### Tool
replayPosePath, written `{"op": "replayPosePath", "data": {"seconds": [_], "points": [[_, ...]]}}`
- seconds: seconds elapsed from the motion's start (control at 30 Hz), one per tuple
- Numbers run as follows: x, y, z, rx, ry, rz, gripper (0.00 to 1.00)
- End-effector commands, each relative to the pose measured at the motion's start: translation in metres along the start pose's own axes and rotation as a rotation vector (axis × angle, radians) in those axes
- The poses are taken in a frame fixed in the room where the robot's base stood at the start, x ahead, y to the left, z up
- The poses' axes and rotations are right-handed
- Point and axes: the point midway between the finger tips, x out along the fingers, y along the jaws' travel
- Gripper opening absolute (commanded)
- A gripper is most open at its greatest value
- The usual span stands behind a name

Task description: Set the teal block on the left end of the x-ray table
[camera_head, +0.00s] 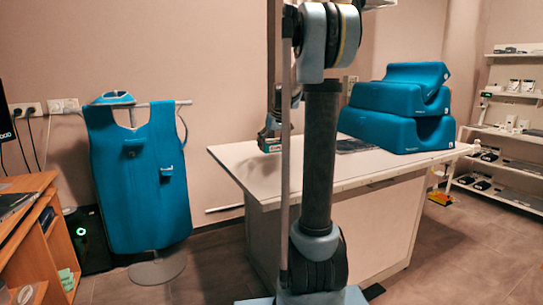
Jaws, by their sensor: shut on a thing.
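My gripper (269,134) shows small and partly hidden behind my own arm, over the left end of the x-ray table (235,160). It is shut on a small teal block (271,147), of which only a little shows at the fingertips. The block is at or just above the white tabletop; I cannot tell whether it touches. The table's left end looks bare around it. My arm and column cover the middle of the table.
Large blue foam wedges (402,101) are stacked on the table's right part, beside a dark flat item (356,146). A blue apron (136,180) hangs on a stand at left. A wooden desk (25,230) is at far left, shelves (515,125) at right.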

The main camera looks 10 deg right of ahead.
Motion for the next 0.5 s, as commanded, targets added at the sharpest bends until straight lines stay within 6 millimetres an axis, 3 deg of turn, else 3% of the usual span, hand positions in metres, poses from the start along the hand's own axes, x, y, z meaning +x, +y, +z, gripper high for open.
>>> {"op": "replayPosePath", "data": {"seconds": [0.33, 0.5], "points": [[0.035, 0.0, 0.014, 0.0, 0.0, 0.0, 0.52], [0.038, 0.0, 0.016, 0.0, 0.0, 0.0, 0.52]]}}
